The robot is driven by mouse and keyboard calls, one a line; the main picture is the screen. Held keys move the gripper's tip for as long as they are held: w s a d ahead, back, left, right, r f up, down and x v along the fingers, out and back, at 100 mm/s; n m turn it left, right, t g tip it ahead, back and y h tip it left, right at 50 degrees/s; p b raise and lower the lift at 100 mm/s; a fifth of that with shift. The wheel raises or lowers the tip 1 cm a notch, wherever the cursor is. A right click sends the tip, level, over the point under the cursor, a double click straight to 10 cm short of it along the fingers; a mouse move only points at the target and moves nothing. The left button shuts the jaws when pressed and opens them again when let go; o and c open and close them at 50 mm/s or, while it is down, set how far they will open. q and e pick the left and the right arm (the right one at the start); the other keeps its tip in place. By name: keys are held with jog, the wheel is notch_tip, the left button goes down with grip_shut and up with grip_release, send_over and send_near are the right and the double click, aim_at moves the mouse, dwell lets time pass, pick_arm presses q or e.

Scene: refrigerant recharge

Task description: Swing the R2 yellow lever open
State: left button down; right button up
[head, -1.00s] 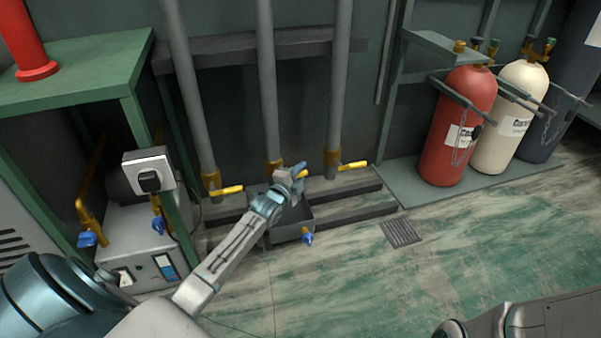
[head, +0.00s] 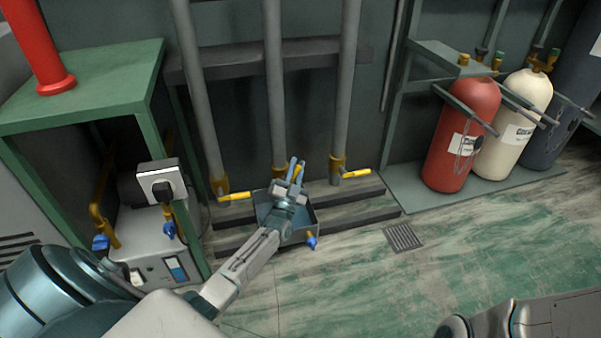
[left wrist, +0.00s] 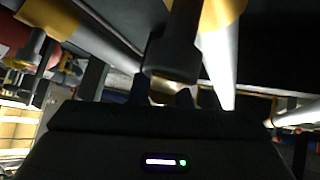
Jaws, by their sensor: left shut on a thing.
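Three grey pipes stand against the wall, each with a brass valve and a yellow lever near its foot. My left gripper (head: 295,172) is at the middle pipe's valve (head: 280,174), shut on the middle yellow lever (head: 299,174). The fingers hide most of that lever. The left yellow lever (head: 236,196) and the right yellow lever (head: 357,173) stick out to the right of their pipes. No R2 label is readable. The left wrist view is dark; a dark cylinder (left wrist: 174,58) stands ahead of the fingers. My right gripper is not in view.
Red (head: 462,140), cream (head: 515,125) and dark cylinders stand at right. A machine (head: 150,240) sits under the green table (head: 85,85) at left. The floor at right is clear.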

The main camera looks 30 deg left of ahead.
pick_arm(q)
jog(key=shift+s+a+r+n+g+y+b, duration=0.2)
jog(key=shift+s+a+n+g+y+b, duration=0.2)
jog(key=shift+n+y, duration=1.5)
jog(key=shift+s+a+r+n+g+y+b, duration=0.15)
jog(key=shift+s+a+n+g+y+b, duration=0.25)
jog(key=shift+n+y, duration=1.5)
jog(key=shift+s+a+r+n+g+y+b, duration=0.25)
jog(key=shift+s+a+n+g+y, duration=0.25)
jog(key=shift+n+y, duration=1.4)
jog(key=shift+s+d+n+h, duration=0.1)
jog(key=shift+n+h, duration=0.3)
jog(key=shift+n, duration=0.2)
jog(key=c, duration=1.3)
grip_release()
jog(key=shift+c, duration=0.2)
